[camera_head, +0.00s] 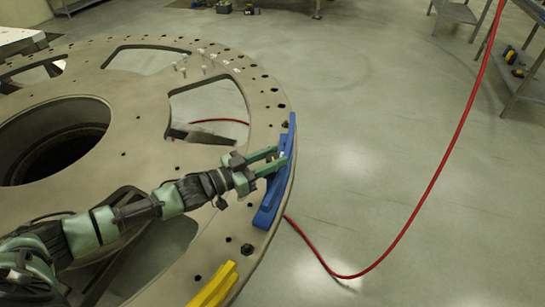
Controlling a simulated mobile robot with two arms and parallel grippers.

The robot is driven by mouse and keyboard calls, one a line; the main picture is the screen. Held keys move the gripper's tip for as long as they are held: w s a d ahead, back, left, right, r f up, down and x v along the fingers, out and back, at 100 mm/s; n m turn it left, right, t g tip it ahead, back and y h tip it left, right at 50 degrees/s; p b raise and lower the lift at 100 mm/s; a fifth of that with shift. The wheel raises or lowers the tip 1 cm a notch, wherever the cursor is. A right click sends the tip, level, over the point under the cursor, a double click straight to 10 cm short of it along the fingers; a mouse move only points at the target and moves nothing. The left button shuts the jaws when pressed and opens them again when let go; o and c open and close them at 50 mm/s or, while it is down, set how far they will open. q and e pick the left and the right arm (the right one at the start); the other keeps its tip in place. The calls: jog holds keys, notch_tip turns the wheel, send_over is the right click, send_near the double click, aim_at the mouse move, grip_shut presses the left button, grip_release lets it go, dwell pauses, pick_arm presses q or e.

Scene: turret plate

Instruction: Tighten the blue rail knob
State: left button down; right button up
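A blue rail (265,214) lies along the right outer rim of the large round turret plate (130,140). My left arm reaches in from the lower left across the plate. Its green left gripper (281,162) is at the middle of the blue rail, with its two fingers apart. A small light-coloured bit shows between the fingertips; I cannot tell whether it is the rail's knob, and the fingers partly hide that spot. I cannot tell whether the fingers touch anything. My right gripper is not in view.
A yellow rail (214,287) sits on the rim at the bottom. Dark bolts and holes line the rim, and the plate has large cutouts and a round central opening. A red cable (437,178) runs over the floor. Metal shelves (520,80) stand at the upper right.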

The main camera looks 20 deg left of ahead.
pick_arm(q)
jog(key=shift+w+f+m+g+h+b, duration=0.1)
jog(key=shift+m+g+h+b, duration=0.65)
jog(key=shift+b, duration=0.55)
jog(key=shift+m+g+h+b, duration=0.8)
jog(key=shift+m+g+h, duration=0.2)
jog(key=shift+g, duration=0.25)
jog(key=shift+m+g+h, duration=0.45)
jog(key=shift+m+g, duration=0.1)
jog(key=shift+g, duration=0.35)
jog(key=c, duration=1)
grip_release()
jog(key=shift+o, duration=0.2)
jog(key=shift+s+a+b, duration=0.25)
jog(key=shift+a+b, duration=0.1)
jog(key=b+v, duration=0.2)
jog(key=v, duration=0.5)
